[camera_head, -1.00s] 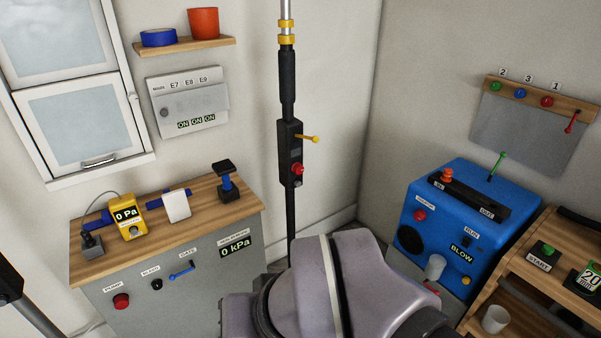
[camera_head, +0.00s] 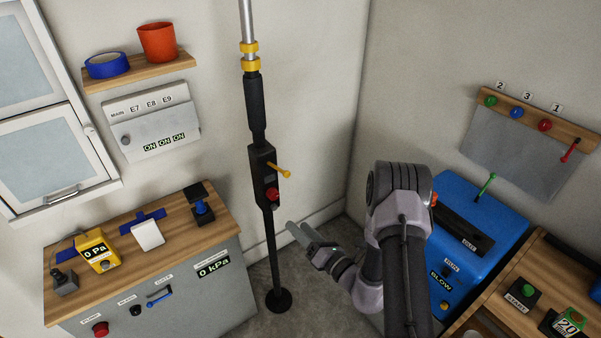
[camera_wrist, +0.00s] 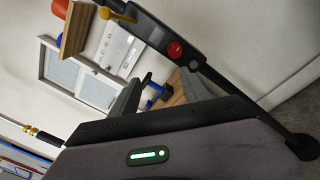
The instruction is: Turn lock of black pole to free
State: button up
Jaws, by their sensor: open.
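The black pole (camera_head: 257,110) stands upright on a round foot (camera_head: 279,299) near the corner. Its black box (camera_head: 262,166) bears a yellow lever (camera_head: 280,171) sticking out to the right and a red knob (camera_head: 272,194) below it. The wrist view shows the box (camera_wrist: 150,35), yellow lever (camera_wrist: 118,13) and red knob (camera_wrist: 175,50) near the top, tilted. My gripper (camera_head: 306,240) is open and empty, right of the pole and below the box, apart from both. Its two fingers also show in the wrist view (camera_wrist: 160,88). Which part is the lock is not labelled.
A grey cabinet with a wooden top (camera_head: 185,245) stands left of the pole. A blue machine (camera_head: 495,215) and a wooden shelf unit (camera_head: 535,260) stand at the right. A wall shelf (camera_head: 140,70) holds a red cup and blue tape. Bare wall lies behind the pole.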

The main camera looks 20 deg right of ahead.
jog(key=d+f+m+h, duration=0.1)
jog(key=d+f+h, duration=0.1)
jog(key=b, duration=0.3)
send_near(275, 197)
jog(key=x, duration=0.9)
jog(key=shift+w, duration=0.15)
grip_shut()
